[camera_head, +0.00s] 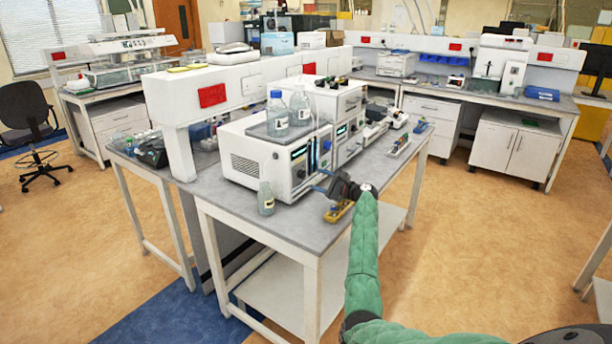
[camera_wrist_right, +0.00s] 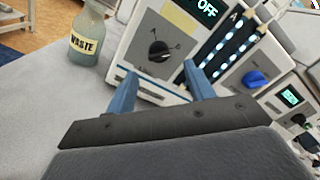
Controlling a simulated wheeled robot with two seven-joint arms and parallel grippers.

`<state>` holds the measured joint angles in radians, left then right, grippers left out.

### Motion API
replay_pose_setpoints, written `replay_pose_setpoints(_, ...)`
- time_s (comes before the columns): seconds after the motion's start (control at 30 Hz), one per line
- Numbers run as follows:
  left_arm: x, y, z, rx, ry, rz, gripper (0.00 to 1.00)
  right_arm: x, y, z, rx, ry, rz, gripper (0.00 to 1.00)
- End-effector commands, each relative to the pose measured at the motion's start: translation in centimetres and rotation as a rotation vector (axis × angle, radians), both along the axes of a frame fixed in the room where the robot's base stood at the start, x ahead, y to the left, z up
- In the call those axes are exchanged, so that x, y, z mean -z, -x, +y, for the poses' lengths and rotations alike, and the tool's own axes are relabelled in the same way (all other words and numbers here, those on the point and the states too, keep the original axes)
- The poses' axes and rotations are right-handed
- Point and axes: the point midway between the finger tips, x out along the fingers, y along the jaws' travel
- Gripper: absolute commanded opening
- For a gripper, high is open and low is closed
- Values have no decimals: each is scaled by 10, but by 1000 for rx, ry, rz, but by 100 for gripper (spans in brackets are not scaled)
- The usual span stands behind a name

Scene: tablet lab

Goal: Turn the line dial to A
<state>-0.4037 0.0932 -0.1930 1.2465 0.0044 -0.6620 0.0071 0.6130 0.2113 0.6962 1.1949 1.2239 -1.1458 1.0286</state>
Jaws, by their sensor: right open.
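The black dial (camera_wrist_right: 160,51) is on the white front panel of a bench instrument (camera_head: 275,155), with small letters around it. In the right wrist view it sits just beyond and between the blue fingertips of my right gripper (camera_wrist_right: 160,72). The gripper is open and holds nothing. I cannot tell whether a finger touches the dial, or which letter it points to. A display (camera_wrist_right: 207,10) above it reads OFF. My left gripper is not in view.
A WASTE bottle (camera_wrist_right: 88,36) stands left of the panel, also seen in the head view (camera_head: 266,200). A blue knob (camera_wrist_right: 255,79) is on the panel to the right. Two bottles (camera_head: 277,115) stand on the instrument. A yellow item (camera_head: 338,211) lies near the bench edge below my gripper.

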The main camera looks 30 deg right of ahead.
Motion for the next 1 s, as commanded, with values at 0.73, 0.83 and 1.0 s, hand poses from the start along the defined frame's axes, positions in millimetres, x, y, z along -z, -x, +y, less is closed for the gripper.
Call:
replay_pose_setpoints(0.73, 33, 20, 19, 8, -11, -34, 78, 0, -54, 23, -1, 0, 1, 53)
replay_pose_setpoints(0.83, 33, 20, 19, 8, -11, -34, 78, 0, -54, 23, -1, 0, 1, 53)
replay_pose_setpoints(1.0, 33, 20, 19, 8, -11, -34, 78, 0, -54, 23, -1, 0, 1, 26)
